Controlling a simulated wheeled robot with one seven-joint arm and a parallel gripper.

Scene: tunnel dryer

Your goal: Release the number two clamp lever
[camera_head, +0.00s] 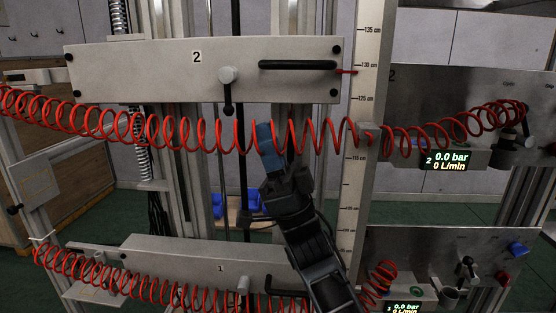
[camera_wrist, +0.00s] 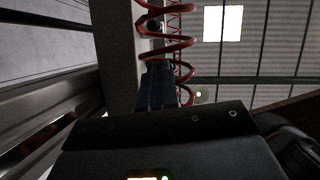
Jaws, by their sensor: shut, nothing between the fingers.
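The number two clamp lever (camera_head: 228,90) is a pale round hub with a black arm hanging straight down. It sits on the front of a grey plate (camera_head: 130,75) marked "2". My gripper (camera_head: 266,136) has blue fingers pointing up. It is shut and empty, just below the plate's lower edge, to the right of and lower than the lever's end. In the head view the fingers overlap the red coiled hose (camera_head: 180,132); whether they touch it I cannot tell. In the wrist view the fingers (camera_wrist: 156,82) are close together beside the hose (camera_wrist: 170,42). I cannot make out the lever there.
Plate 2 also has a black bar handle (camera_head: 297,65) and a red pointer at about 128 on the scale (camera_head: 367,50). A lower plate (camera_head: 180,255) marked "1" has its own lever (camera_head: 243,286). Valve panels with displays (camera_head: 447,161) stand at the right.

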